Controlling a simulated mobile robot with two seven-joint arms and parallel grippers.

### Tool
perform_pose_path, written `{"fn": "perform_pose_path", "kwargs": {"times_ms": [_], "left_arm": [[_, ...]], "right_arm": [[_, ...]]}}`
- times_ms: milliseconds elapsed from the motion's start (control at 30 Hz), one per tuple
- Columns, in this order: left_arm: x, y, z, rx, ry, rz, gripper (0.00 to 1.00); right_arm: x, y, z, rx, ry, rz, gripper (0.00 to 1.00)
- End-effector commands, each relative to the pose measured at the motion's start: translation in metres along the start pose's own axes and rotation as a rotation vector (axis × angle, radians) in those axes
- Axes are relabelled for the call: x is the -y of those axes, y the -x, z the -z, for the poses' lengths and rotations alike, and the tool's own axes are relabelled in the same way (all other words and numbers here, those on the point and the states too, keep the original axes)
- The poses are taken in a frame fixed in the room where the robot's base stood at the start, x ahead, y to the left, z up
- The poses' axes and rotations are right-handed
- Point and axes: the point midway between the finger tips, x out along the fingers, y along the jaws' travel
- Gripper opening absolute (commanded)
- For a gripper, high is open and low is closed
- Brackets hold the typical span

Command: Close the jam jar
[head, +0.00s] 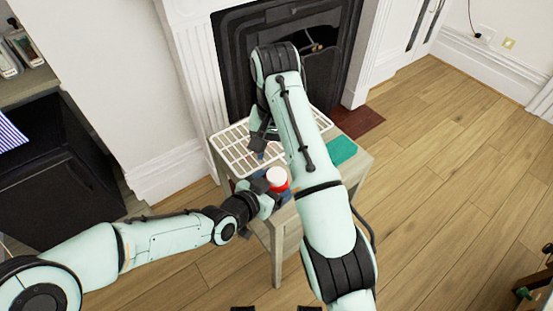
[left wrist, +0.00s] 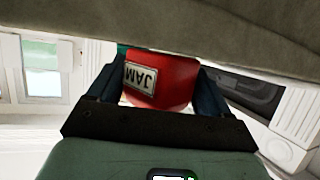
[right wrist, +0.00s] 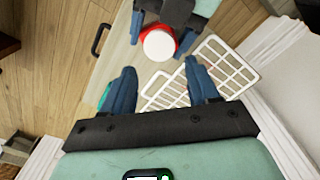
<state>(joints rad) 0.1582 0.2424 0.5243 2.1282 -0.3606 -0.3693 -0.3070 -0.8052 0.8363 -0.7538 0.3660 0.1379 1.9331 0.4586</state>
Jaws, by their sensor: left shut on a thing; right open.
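The jam jar (head: 281,188) is red with a white round top (head: 277,177). It is at the near edge of the small side table (head: 359,166). In the left wrist view the jar (left wrist: 165,82) shows its JAM label, between the two fingers of my left gripper (left wrist: 155,90), which is shut on it. The right wrist view shows the white disc (right wrist: 159,44) from above with red around it; whether it is fastened cannot be told. My right gripper (right wrist: 157,70) is open and empty, over the table, apart from the jar.
A white wire rack (head: 236,152) lies on the table's left and back part. A teal pad (head: 341,150) lies at its right. The dark fireplace (head: 235,55) stands behind the table. My right arm crosses above the table and hides part of it.

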Motion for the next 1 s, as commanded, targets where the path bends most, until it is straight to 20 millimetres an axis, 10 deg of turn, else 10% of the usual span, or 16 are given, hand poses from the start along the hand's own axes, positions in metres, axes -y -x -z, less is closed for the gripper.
{"fn": "perform_pose_path", "kwargs": {"times_ms": [1000], "left_arm": [[0.000,0.000,0.001,-0.002,-0.001,0.000,0.00]], "right_arm": [[-0.001,-0.077,-0.001,0.000,-0.001,0.000,0.60]]}}
